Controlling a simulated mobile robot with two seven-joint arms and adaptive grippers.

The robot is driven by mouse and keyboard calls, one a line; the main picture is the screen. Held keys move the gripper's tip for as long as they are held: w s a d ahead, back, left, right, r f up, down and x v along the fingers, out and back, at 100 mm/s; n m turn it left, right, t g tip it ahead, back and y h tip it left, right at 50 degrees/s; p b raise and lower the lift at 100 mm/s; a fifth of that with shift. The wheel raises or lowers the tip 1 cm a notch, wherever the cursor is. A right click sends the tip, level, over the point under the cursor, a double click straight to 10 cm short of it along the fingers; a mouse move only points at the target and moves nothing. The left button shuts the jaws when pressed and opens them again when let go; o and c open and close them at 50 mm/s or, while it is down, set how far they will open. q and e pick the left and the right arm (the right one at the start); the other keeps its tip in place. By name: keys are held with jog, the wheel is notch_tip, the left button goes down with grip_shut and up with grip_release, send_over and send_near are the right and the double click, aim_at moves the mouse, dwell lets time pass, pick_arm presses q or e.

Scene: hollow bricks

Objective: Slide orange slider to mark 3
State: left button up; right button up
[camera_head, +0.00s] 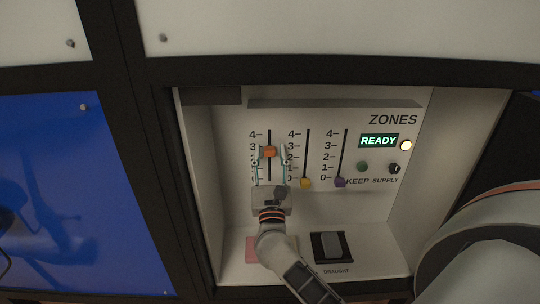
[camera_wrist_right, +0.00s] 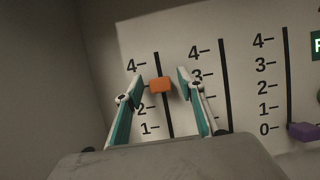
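The orange slider (camera_head: 269,151) sits on the leftmost vertical slot of the white panel. It also shows in the right wrist view (camera_wrist_right: 160,85), about level with where mark 3 falls; that numeral is hidden behind a finger there. My right gripper (camera_head: 271,149) is in front of this slot, its fingers pointing up at the panel. In the right wrist view the fingers (camera_wrist_right: 159,83) stand on either side of the orange slider, with small gaps, and are not closed on it. My left gripper is not in view.
A yellow slider (camera_head: 305,183) and a purple slider (camera_head: 340,182) sit low on the slots to the right. A lit READY display (camera_head: 379,141), a green button (camera_head: 362,167) and a black knob (camera_head: 394,168) are further right. A dark rocker switch (camera_head: 332,246) lies below. Recess walls enclose the panel.

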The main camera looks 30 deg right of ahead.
jog(key=v, duration=1.2)
jog(key=shift+a, duration=0.1)
